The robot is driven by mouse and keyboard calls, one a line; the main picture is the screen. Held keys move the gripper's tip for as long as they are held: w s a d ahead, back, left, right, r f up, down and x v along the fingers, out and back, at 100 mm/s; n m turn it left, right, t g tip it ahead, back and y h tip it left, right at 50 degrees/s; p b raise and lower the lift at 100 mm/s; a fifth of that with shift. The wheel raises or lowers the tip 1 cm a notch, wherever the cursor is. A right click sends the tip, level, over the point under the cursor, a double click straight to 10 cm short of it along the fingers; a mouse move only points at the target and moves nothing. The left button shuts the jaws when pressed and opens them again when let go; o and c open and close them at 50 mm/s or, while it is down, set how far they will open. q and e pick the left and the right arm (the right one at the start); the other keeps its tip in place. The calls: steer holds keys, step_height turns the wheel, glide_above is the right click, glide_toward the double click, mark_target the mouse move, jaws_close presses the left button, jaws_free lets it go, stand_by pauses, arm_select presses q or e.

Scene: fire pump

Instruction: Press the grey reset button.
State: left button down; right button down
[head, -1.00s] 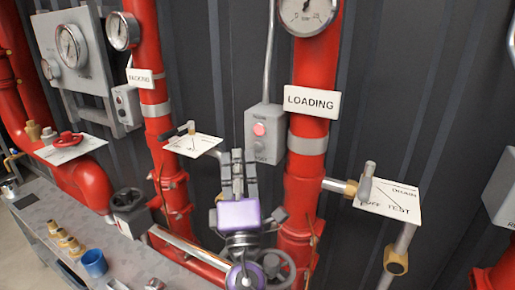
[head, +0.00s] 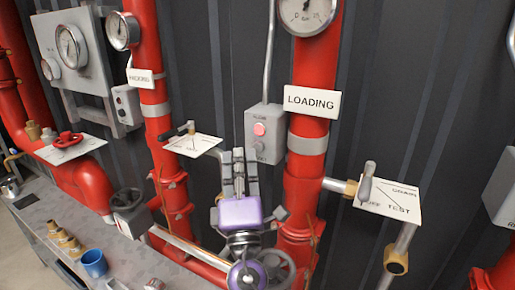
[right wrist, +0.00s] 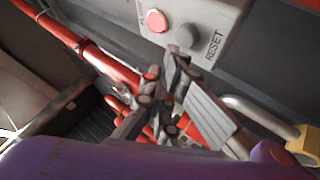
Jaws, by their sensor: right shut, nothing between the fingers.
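A grey box (head: 275,118) is fixed beside the red LOADING pipe. It carries a pinkish-red lit round button or lamp (head: 260,129), with the grey reset button (head: 258,147) below it. In the right wrist view the grey button (right wrist: 187,36) sits between the red one (right wrist: 156,21) and the RESET lettering. My right gripper (head: 239,153), with a purple body, is shut and empty. Its fingertips (right wrist: 176,60) point up toward the box, just short of the grey button in the wrist view; contact cannot be made out. My left gripper is not in view.
A LOADING sign (head: 312,101) hangs on the red pipe. A valve lever with a DRAIN/TEST plate (head: 395,205) juts out at right. Another lever plate (head: 194,145) is left of the gripper. A grey bench (head: 60,215) with a blue cup (head: 93,263) stands at lower left.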

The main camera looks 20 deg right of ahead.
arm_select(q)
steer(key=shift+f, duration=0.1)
arm_select(e)
steer(key=shift+d, duration=0.1)
stand_by(0.4)
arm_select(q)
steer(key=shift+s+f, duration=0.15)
arm_select(e)
steer(key=shift+w+d, duration=0.2)
steer(key=shift+w, duration=0.1)
arm_select(q)
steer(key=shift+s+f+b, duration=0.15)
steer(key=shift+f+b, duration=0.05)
steer(key=shift+b, duration=0.1)
arm_select(e)
steer(key=shift+w+d, duration=0.35)
steer(key=shift+d, duration=0.05)
stand_by(0.3)
stand_by(0.4)
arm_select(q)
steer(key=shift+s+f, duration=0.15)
arm_select(e)
steer(key=shift+s+a, duration=0.65)
steer(key=shift+s, duration=0.05)
